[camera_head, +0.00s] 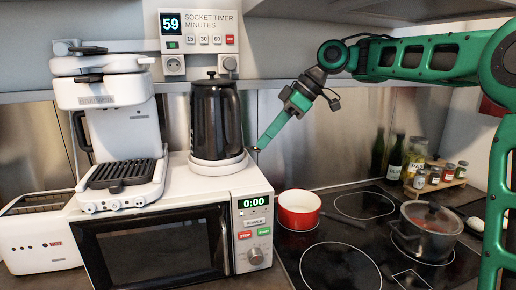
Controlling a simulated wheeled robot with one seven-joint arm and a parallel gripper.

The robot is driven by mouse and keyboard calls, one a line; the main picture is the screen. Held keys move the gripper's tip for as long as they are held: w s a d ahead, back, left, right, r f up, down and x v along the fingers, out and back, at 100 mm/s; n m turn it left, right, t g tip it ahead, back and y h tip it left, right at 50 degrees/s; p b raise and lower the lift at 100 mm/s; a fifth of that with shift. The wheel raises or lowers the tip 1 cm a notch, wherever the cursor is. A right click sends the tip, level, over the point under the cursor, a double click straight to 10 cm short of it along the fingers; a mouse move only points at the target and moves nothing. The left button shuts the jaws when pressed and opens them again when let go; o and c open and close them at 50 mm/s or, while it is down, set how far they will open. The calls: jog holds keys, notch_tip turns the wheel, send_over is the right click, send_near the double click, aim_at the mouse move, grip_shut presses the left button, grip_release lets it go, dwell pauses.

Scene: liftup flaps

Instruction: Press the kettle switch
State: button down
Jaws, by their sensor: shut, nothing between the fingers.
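A black kettle (212,118) stands upright on its round white base (217,167), on top of the white microwave (180,195). Its handle faces right. My gripper (256,150) is shut and empty at the right side of the kettle's base, with its tips pointing down and left. A small dark part (254,149) shows at the fingertips by the base's right edge; it may be the kettle switch. I cannot tell whether the tips touch it.
A white coffee machine (110,110) stands left of the kettle. The socket timer (198,35) reads 59 on the wall behind. At right are a red pot (298,208), a lidded pot (428,230) and bottles (396,155). A toaster (38,225) sits at far left.

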jog(key=d, duration=0.3)
jog(key=shift+s+r, duration=0.3)
jog(key=shift+r, duration=0.1)
jog(key=s+d+r, duration=0.1)
jog(key=d+r, duration=0.1)
jog(key=d, duration=0.5)
jog(key=s+d+r, duration=0.1)
jog(key=d, duration=0.6)
jog(key=shift+s+d+r, duration=0.15)
jog(key=shift+d+r, duration=0.25)
